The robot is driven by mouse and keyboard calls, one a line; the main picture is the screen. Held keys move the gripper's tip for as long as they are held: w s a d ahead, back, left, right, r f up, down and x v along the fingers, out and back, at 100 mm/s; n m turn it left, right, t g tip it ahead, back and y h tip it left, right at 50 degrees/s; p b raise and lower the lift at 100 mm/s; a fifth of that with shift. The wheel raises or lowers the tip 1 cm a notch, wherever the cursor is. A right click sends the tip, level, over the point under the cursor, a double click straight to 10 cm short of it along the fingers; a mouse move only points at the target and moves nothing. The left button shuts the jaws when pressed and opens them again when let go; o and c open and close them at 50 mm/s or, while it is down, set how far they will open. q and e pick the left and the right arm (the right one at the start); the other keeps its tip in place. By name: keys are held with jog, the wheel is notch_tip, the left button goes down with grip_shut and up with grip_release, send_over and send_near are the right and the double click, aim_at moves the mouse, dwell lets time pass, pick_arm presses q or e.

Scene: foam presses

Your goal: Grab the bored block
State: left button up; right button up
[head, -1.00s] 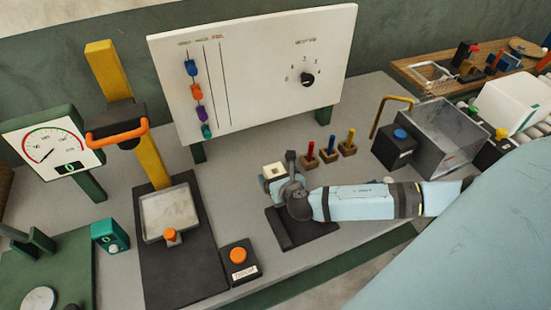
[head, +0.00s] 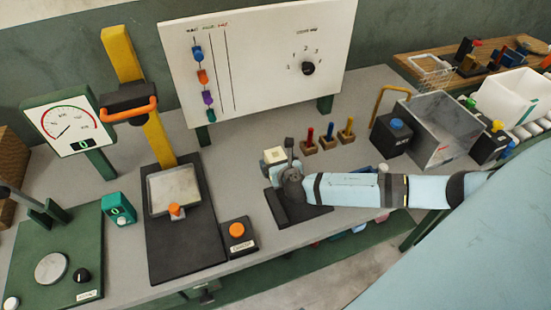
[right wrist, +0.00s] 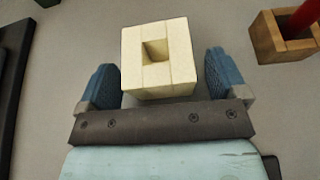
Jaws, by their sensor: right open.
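The bored block (right wrist: 160,62) is a cream foam cube with a square hole in its top. In the right wrist view it sits on the grey table, partly between the blue fingers of my right gripper (right wrist: 162,82). The gripper is open, with a gap visible between the block and the fingers on both sides. My left gripper is not in view.
A black plate (head: 318,214) lies under my right wrist. Wooden holders with red, blue and yellow pegs (head: 328,134) stand to the right of the block. A press with an orange handle (head: 129,108) and a black box with an orange button (head: 238,231) stand left.

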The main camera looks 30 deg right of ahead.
jog(key=shift+w+d+f, duration=0.15)
jog(key=shift+w+f, duration=0.2)
jog(key=shift+w, duration=0.2)
jog(key=c, duration=1)
jog(key=shift+r, duration=0.1)
